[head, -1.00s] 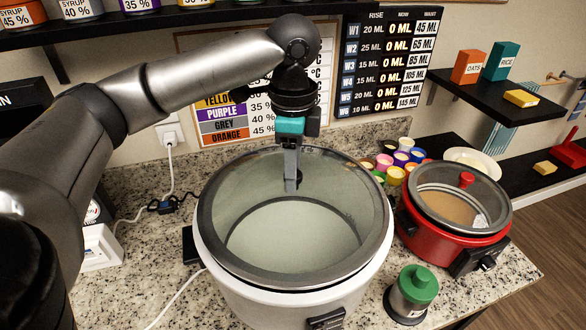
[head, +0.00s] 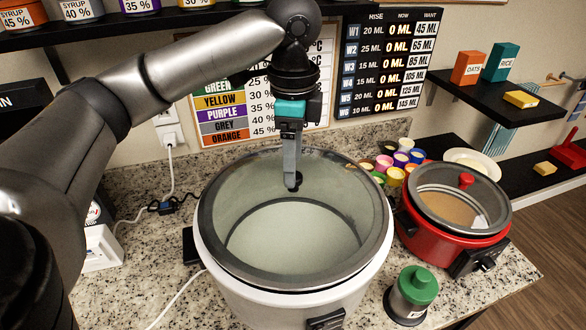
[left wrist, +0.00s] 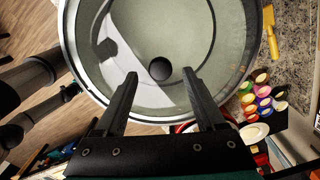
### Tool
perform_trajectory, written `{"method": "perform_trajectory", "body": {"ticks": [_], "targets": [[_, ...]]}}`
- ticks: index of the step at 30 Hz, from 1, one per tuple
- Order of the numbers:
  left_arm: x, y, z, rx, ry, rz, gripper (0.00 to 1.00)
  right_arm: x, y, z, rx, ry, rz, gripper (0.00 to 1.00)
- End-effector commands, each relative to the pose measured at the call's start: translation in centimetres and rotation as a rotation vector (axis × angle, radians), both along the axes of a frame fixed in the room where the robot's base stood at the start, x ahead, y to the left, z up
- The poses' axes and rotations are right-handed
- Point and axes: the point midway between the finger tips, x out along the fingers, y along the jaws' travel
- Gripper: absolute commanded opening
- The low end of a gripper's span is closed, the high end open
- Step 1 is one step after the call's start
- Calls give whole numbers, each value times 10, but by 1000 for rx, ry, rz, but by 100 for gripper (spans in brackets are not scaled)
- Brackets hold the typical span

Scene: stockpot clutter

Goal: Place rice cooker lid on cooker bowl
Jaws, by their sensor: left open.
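The white cooker bowl (head: 255,298) stands on the counter in the middle of the head view. The round glass lid (head: 235,188) with a dark grey rim lies over its mouth and looks roughly level. A black knob (head: 293,181) stands on the lid. My left gripper (head: 290,172) points down at the knob from above. In the left wrist view the open fingers (left wrist: 160,78) straddle the space in front of the knob (left wrist: 160,68), with nothing clamped between them. The lid also fills the upper part of that view. My right gripper is not in view.
A red cooker (head: 455,245) with its own lid stands at the right. A green-topped jar (head: 411,292) is close to the white bowl's front right. Several small coloured cups (head: 400,160) sit behind. A white cable (head: 180,297) runs along the counter at the left.

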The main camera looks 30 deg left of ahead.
Motion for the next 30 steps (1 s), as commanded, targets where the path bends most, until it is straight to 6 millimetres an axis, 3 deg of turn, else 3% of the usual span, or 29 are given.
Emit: {"method": "perform_trajectory", "body": {"ticks": [6, 12, 18, 30], "targets": [[1, 0, 55, 0, -3, 1, 72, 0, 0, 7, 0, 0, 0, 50], [1, 0, 82, 1, -3, 3, 72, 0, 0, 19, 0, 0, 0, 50], [0, 0, 93, 0, -1, 2, 72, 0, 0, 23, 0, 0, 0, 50], [0, -1, 92, 0, 0, 1, 72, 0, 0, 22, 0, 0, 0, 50]]}}
